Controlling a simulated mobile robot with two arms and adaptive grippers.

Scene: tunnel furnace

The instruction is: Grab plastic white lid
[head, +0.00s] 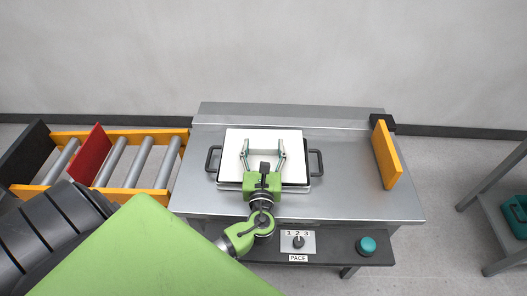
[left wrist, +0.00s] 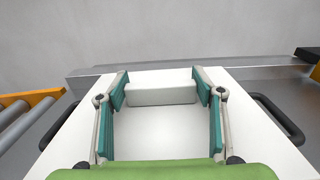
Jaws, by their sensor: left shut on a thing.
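The white plastic lid (head: 292,142) lies flat over a dark pan with two black side handles (head: 316,163) on the steel table. It also fills the middle of the left wrist view (left wrist: 245,120). A raised white block-shaped grip (left wrist: 160,95) stands on the lid's top. My left gripper (head: 263,147) is over the lid, with one finger on each side of this grip, shut on it. The teal pads show at both ends of the grip in the left wrist view (left wrist: 160,88). The lid's near edge is partly hidden by my gripper. My right gripper is not in view.
The steel table (head: 340,195) is clear around the pan. A yellow upright plate (head: 386,153) stands at its right. A roller conveyor with a red plate (head: 92,153) is at left. A dial (head: 298,242) and teal button (head: 366,245) are in front.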

